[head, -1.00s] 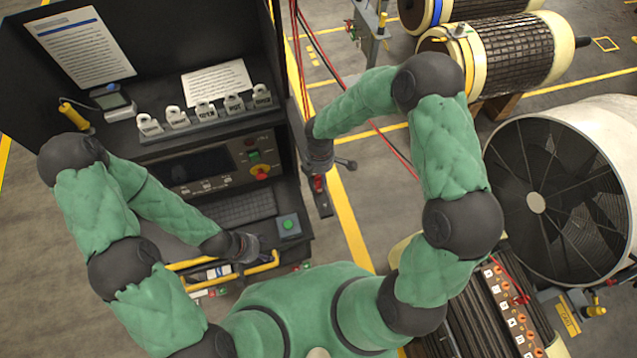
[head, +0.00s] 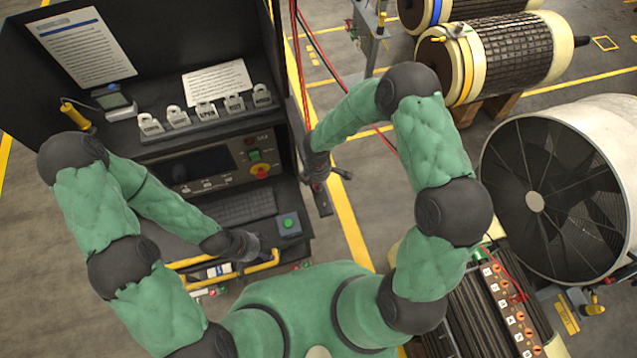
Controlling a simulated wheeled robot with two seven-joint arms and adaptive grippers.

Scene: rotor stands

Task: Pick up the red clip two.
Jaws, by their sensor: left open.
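A red clip (head: 519,298) shows on the terminal strip of the rotor at the lower right; I cannot tell which clip number it is. My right gripper (head: 328,178) is over the narrow dark ledge (head: 323,205) right of the console, where the red piece seen earlier is now hidden behind it. One dark finger points right; the other is unclear, so its opening and any contact cannot be told. My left gripper (head: 254,248) is open and empty, low in front of the console by a yellow handle (head: 262,266).
The test console (head: 215,160) with several white tags fills the left. Red cables (head: 303,60) hang beside it, and one crosses behind my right arm. A large fan (head: 535,200) and wound rotors (head: 510,50) stand right. Floor between is clear.

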